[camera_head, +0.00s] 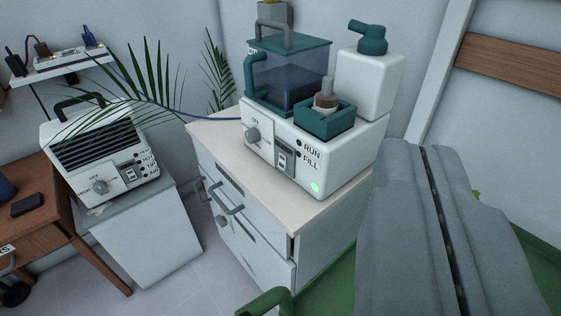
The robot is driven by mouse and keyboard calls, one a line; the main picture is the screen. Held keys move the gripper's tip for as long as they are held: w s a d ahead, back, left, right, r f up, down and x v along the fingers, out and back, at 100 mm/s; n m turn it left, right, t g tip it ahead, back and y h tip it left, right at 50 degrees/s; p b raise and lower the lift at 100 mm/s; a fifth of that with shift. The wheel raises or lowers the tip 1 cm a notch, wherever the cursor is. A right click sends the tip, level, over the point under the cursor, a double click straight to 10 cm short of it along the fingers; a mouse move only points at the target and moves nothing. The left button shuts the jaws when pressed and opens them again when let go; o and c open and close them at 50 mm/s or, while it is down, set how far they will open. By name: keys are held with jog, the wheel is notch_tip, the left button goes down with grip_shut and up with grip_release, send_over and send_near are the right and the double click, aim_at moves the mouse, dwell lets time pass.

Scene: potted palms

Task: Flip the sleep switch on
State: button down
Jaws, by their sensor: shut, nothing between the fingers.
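A white humidifier-like machine (265,142) with a blue water tank stands on a cabinet in the middle. Its front has a knob marked OFF, a small rocker switch (285,161), and RUN and FILL labels with a green light lit beside them. A white heater-like box (115,180) at the left also has a knob and a small switch (131,173). I cannot read the word sleep at either switch, nor tell their positions. My gripper (432,156), large and grey, is at the right, shut and empty. It is apart from both switches in the picture.
The cabinet (222,134) has a pale top and handled drawers. A white bottle with a green pump (368,82) stands behind the machine. Palm fronds (150,78) hang near the heater. A brown desk (45,215) is at left. A green frame (330,285) lies below my gripper.

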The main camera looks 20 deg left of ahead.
aim_at(282, 161)
jog(key=w+a+f+n+g, duration=0.5)
jog(key=w+a+f, duration=0.3)
jog(key=w+f, duration=0.3)
jog(key=w+a+f+n+g, duration=0.5)
jog(key=w+a+f, duration=0.4)
jog(key=w+f, duration=0.3)
jog(key=w, duration=0.3)
jog(key=shift+a+y, duration=0.15)
jog(key=shift+y, duration=0.15)
jog(key=x, duration=1)
jog(key=shift+s+f, duration=0.15)
jog(key=shift+f, duration=0.05)
jog(key=shift+w+d, duration=0.75)
jog(key=shift+w, duration=0.25)
jog(key=shift+w+d+f, duration=0.1)
jog(key=shift+w+d, duration=0.25)
jog(key=shift+w, duration=0.25)
